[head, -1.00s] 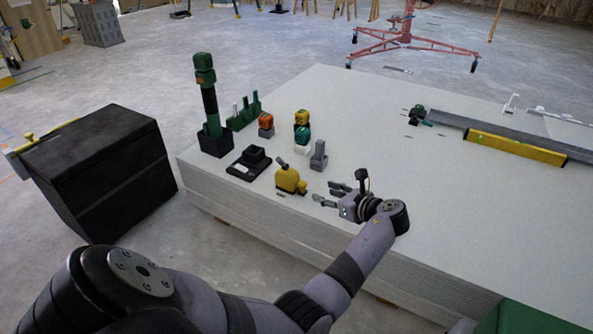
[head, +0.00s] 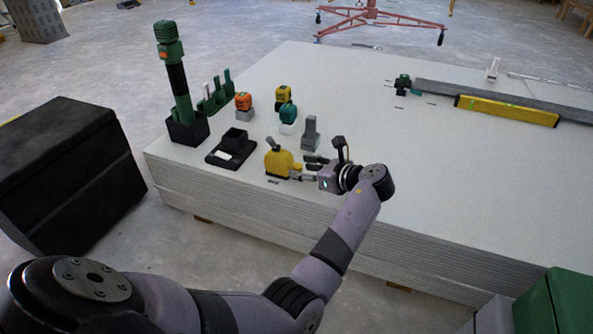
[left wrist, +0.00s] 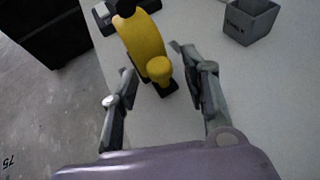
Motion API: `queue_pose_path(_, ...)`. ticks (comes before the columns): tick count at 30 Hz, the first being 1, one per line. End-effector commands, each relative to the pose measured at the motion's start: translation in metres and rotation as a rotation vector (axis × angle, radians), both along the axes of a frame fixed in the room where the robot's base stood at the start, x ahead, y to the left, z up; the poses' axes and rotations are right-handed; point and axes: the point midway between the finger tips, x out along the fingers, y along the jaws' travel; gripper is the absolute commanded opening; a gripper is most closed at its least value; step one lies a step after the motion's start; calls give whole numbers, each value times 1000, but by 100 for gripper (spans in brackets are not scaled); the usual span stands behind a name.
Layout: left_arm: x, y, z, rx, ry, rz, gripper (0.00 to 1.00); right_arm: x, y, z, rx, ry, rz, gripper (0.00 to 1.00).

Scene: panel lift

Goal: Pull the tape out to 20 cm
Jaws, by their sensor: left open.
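A yellow tool (head: 279,161) with a rounded body, a dark base and a dark top part stands on the white panel stack near its front edge. I cannot tell for sure whether it is the tape. My left gripper (head: 306,170) is open just right of it, low over the panel, fingers pointing at it. In the left wrist view the yellow body (left wrist: 144,48) and its round knob show between and just beyond the open fingers (left wrist: 160,66). I see no gap closed on it, and contact cannot be told. No pulled-out tape is visible. My right gripper is out of view.
Orange (head: 243,101), yellow (head: 283,94) and green (head: 288,113) small devices stand behind on the panel stack (head: 400,150). A grey holder (head: 310,132) stands close behind the gripper. A black holder (head: 232,148) is left. A yellow level (head: 507,110) lies far right.

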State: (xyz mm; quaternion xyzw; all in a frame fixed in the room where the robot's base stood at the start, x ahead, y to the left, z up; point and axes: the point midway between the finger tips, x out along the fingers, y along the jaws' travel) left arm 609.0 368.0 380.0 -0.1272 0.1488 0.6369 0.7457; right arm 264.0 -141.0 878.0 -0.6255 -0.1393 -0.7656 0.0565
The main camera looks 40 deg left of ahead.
Motion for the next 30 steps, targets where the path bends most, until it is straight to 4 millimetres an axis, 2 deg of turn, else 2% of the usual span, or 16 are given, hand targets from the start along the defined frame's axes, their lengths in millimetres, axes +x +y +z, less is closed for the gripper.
queue_pose_path(11,0,-1,0,0,0,0,42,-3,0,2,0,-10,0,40)
queue_pose_path(30,0,-1,-1,0,1,0,0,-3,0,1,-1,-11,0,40)
